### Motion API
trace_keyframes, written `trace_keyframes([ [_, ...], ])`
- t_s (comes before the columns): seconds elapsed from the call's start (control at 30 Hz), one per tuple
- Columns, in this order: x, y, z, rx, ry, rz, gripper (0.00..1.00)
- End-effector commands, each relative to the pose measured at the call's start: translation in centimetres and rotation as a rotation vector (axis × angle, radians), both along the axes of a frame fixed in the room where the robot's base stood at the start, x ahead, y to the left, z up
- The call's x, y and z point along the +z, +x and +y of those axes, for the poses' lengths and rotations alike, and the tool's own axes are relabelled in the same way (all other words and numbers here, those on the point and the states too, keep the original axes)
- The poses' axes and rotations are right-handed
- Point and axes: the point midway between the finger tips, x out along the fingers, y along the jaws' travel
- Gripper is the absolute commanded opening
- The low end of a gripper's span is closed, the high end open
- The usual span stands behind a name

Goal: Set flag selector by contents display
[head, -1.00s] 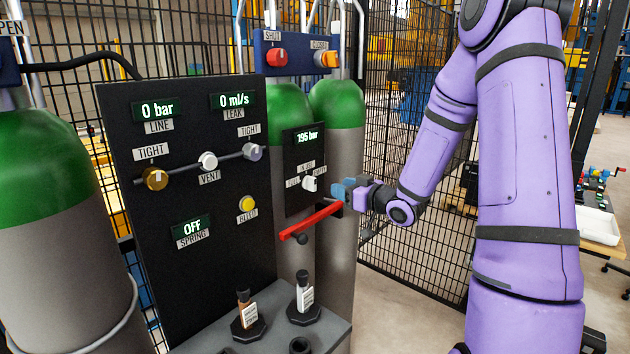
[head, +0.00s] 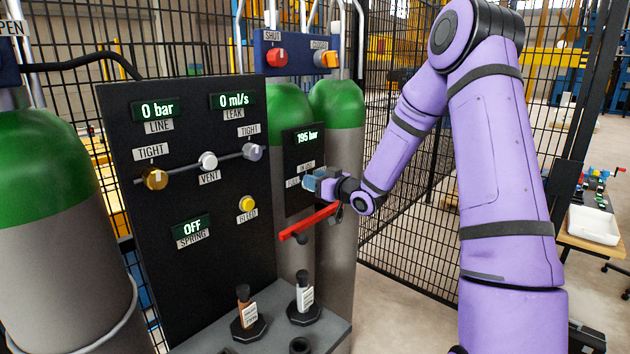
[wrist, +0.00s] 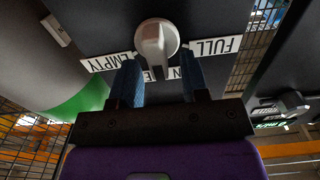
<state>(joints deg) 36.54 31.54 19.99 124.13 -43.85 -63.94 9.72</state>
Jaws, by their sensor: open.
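The contents display (head: 307,138) on the small black panel reads 195 bar in green. The flag selector is hidden behind my gripper (head: 312,183) in the head view. In the wrist view the selector is a pale round knob (wrist: 157,42) with a raised bar, which lies toward the partly covered middle label. The EMPTY label (wrist: 105,62) is on its left and the FULL label (wrist: 215,46) on its right in this upside-down view. My gripper (wrist: 159,70) is open, its two blue fingers just short of the knob, one toward each side. I cannot tell whether they touch it.
A red lever (head: 309,222) sits just below my gripper. A large black panel (head: 215,290) with knobs and displays stands to the left. Two tagged black-based pieces stand on the grey ledge (head: 325,335). A mesh fence (head: 410,265) is behind my arm.

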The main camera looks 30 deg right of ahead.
Motion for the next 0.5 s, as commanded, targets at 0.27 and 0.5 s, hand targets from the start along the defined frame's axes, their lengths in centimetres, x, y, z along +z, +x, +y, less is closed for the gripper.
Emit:
trace_keyframes([
  [0.27,-0.03,0.25,0.11,0.000,0.000,0.000,0.41],
  [0.5,-0.02,0.23,0.10,0.000,0.000,0.000,0.00],
])
